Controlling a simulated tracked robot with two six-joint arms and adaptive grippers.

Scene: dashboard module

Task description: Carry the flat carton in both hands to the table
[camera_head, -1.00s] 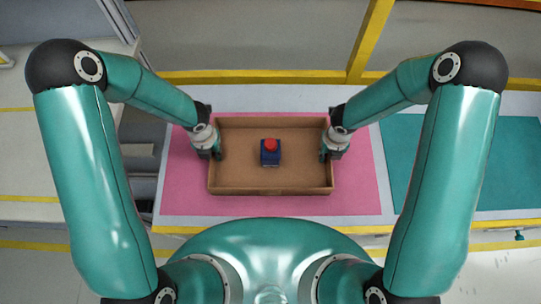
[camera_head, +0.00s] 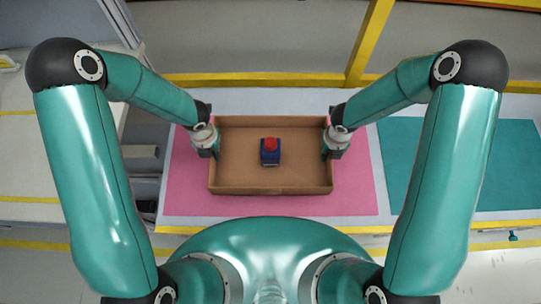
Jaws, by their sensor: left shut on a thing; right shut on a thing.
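The flat carton (camera_head: 240,177) is an open, shallow brown box. It appears level over the pink mat (camera_head: 355,195) on the table. A blue block with a red top (camera_head: 270,151) sits inside the carton, near its middle. My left gripper (camera_head: 215,152) is shut on the carton's left wall. My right gripper (camera_head: 327,152) is shut on its right wall. The fingertips are partly hidden by the gripper bodies and the walls. The gap between the carton's underside and the mat cannot be seen from above.
A teal mat (camera_head: 465,165) lies on the table to the right of the pink one. A yellow rail (camera_head: 260,79) and a yellow post (camera_head: 370,42) stand behind the table. A pale counter (camera_head: 40,165) is at the left, with a dark gap beside the table.

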